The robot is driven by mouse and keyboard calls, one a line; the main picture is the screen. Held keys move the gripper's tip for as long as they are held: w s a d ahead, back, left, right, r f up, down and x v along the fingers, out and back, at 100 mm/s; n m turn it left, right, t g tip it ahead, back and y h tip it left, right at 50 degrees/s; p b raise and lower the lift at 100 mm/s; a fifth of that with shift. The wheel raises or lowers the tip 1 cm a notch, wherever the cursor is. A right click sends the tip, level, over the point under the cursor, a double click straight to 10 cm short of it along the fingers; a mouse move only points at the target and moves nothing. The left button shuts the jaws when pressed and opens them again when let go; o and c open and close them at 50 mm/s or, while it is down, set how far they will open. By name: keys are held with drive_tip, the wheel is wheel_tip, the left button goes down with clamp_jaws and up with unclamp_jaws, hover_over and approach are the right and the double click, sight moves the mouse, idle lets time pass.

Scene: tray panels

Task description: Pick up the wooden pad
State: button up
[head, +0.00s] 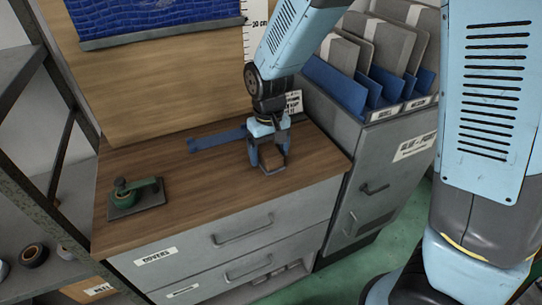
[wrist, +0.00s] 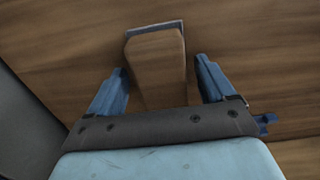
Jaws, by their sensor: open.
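The wooden pad (wrist: 156,60) is a brown block with a grey edge at its far end. In the wrist view it lies between the two blue fingers of my gripper (wrist: 160,68), with a gap showing on each side. In the head view my gripper (head: 270,157) points down at the workbench top, and the pad (head: 273,160) shows partly between its fingers. My gripper is open. The near part of the pad is hidden by the gripper body in the wrist view.
A blue flat strip (head: 216,140) lies on the wooden bench top (head: 195,195) left of my gripper. A green-handled tool on a dark plate (head: 138,196) sits at the bench's left. A grey cabinet with upright folders (head: 365,70) stands right. A wooden board (head: 165,85) rises behind.

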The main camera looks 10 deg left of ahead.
sight(269, 149)
drive_tip(key=shift+c, duration=0.5)
drive_tip(key=c, duration=1)
drive_tip(key=shift+r, duration=0.15)
drive_tip(key=shift+r, duration=0.3)
wheel_tip(269, 149, up, 2)
drive_tip(key=shift+r, duration=0.2)
drive_tip(key=shift+s+d+r, duration=1.45)
drive_tip(key=shift+s+r, duration=0.15)
drive_tip(key=shift+s, duration=0.25)
drive_tip(key=shift+s+d+r, duration=1.4)
drive_tip(key=shift+s+r, duration=0.25)
drive_tip(key=shift+s, duration=0.15)
drive_tip(key=shift+s+d+r, duration=1.45)
drive_tip(key=shift+s+r, duration=0.15)
drive_tip(key=shift+s, duration=0.25)
